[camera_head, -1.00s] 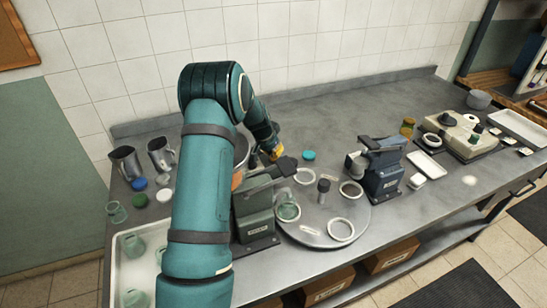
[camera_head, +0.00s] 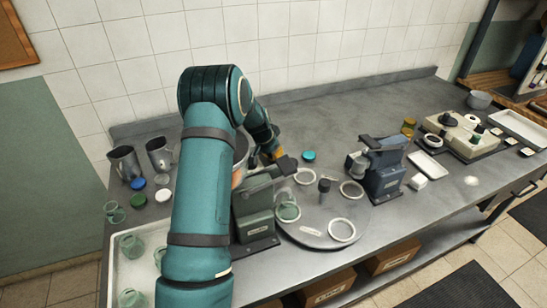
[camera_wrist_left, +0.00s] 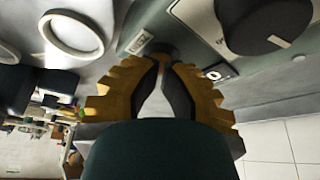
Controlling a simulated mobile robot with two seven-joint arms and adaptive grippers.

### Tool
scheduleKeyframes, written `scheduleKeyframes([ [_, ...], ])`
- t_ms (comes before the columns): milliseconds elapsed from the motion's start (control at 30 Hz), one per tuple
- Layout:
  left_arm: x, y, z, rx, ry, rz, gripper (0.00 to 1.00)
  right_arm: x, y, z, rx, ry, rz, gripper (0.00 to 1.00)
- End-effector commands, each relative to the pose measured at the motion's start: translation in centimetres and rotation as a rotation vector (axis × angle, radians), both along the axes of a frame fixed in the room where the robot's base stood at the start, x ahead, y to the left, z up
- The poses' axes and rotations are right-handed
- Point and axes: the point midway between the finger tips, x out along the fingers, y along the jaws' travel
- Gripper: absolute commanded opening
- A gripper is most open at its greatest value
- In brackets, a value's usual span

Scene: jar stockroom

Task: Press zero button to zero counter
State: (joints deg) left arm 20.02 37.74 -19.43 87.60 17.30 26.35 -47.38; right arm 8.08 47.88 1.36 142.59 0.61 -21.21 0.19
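My left gripper (camera_wrist_left: 163,66) shows close in the left wrist view, its yellow-brown fingers converging and their dark tips together, with nothing seen between them. A small dark round part (camera_wrist_left: 162,49) lies just beyond the tips; I cannot tell whether they touch it or whether it is the zero button. A small label with a 0-like mark (camera_wrist_left: 217,72) is right of the tips, on a grey-green housing with a large dark knob (camera_wrist_left: 265,25). In the head view the gripper (camera_head: 272,155) is partly hidden behind the green-grey press (camera_head: 255,212). No counter reading is legible. My right gripper is out of view.
A turntable (camera_head: 318,229) with several white rings stands right of the green-grey press. A blue press (camera_head: 382,166) stands farther right. Metal jugs (camera_head: 125,163), loose lids and a white tray (camera_head: 127,258) of green jars are at the left. The back of the counter is mostly clear.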

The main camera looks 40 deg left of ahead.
Motion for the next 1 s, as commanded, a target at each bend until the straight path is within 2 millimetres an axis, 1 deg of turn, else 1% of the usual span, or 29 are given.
scheduleKeyframes([
  [167, 0.0, 0.0, -0.3, 0.0, 0.001, 0.0, 0.0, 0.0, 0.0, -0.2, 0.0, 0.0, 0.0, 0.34],
  [433, 0.0, 0.0, 0.1, 0.0, 0.0, 0.0, 0.0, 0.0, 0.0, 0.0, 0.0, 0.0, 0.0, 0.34],
  [1000, 0.0, 0.0, 4.2, 0.0, -0.001, -0.001, 0.0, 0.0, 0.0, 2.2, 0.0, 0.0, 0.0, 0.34],
])
